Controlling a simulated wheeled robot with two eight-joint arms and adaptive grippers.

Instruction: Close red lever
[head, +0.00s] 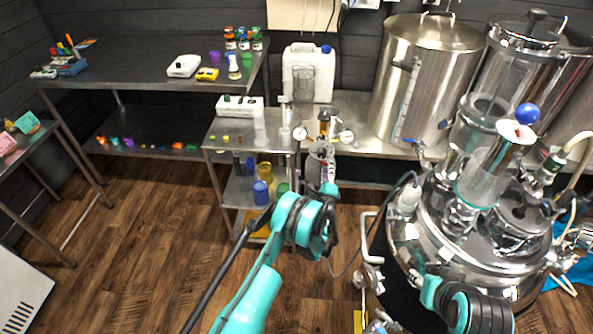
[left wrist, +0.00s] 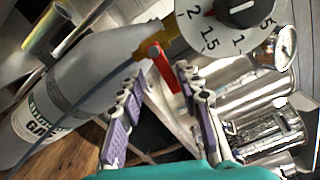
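In the left wrist view a red lever (left wrist: 163,68) sits on a brass fitting (left wrist: 172,38), below a round dial (left wrist: 232,22) with a black knob. My left gripper (left wrist: 165,82) is open, with its two purple-padded fingers on either side of the lever's lower end. I see no clear contact. In the head view my left gripper (head: 324,178) reaches toward the fittings at the right end of the small steel cart; the lever cannot be made out there. My right arm shows at the bottom right, but its fingers are not visible.
A grey cylinder (left wrist: 75,82) with a label lies left of the lever in the left wrist view. Gauges (head: 347,136) stand close by in the head view. A large steel kettle (head: 405,235) stands to the right. Open wooden floor (head: 150,230) lies at the left.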

